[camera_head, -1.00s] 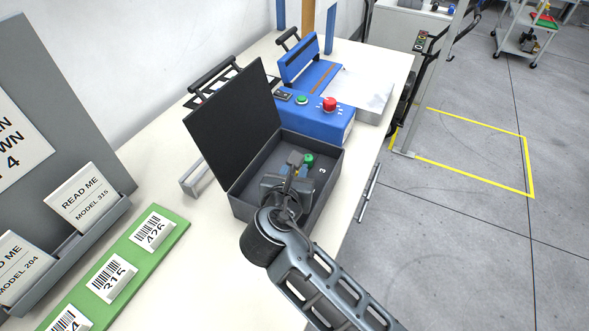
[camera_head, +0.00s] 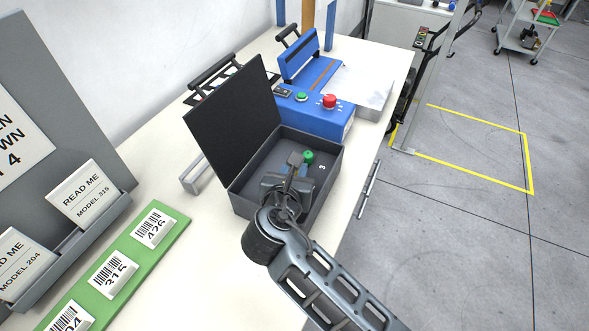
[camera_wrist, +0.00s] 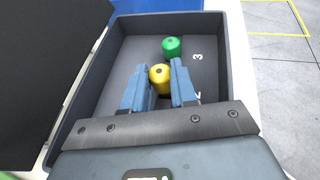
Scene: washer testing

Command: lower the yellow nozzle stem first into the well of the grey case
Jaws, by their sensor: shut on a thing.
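The yellow nozzle (camera_wrist: 160,78) is between my gripper's (camera_wrist: 163,82) two blue fingers in the wrist view, held over the inside of the grey case. My gripper is shut on it. Its stem and the well beneath it are hidden from both views. The grey case (camera_head: 240,207) stands open on the bench with its dark lid (camera_head: 232,112) raised at the left. In the head view my gripper (camera_head: 298,165) reaches down into the case and covers the nozzle.
A green nozzle (camera_wrist: 171,47) stands in the case just beyond the yellow one, near the printed 3; it shows in the head view (camera_head: 308,157). A blue machine (camera_head: 325,122) with green and red buttons stands behind the case. A green board with labels (camera_head: 150,250) lies left.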

